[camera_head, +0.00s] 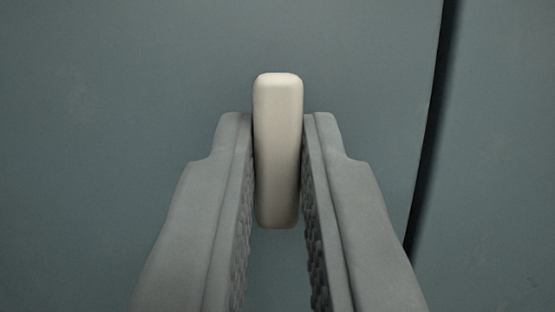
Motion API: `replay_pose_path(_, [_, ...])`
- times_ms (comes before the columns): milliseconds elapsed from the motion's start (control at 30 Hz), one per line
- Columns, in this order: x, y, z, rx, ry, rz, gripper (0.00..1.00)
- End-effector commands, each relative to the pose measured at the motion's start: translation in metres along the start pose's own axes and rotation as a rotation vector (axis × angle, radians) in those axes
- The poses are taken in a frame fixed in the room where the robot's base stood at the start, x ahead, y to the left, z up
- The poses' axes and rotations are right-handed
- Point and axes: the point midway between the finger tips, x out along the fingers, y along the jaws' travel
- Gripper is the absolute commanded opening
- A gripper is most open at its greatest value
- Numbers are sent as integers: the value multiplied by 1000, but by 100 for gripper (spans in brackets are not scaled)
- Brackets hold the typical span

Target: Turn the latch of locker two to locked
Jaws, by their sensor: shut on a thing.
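A cream-coloured latch handle (278,100) stands upright in the middle of the view, on a grey-green locker door (120,80). Its long side runs vertically, and it has rounded ends. My gripper (278,135) is shut on the latch, with one grey finger against its left side and one against its right side. The top of the latch sticks up above the fingertips. Its lower end shows between the fingers. No locker number or lock marking is in view.
A dark curved gap (430,130) runs down the right side of the door. Another grey-green panel (505,150) lies beyond it. The door face around the latch is bare, with no obstacles in view.

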Motion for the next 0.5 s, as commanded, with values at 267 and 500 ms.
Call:
replay_pose_path(267, [0, 0, 1, 0, -3, 0, 28])
replay_pose_path(500, [0, 0, 1, 1, -1, 1, 35])
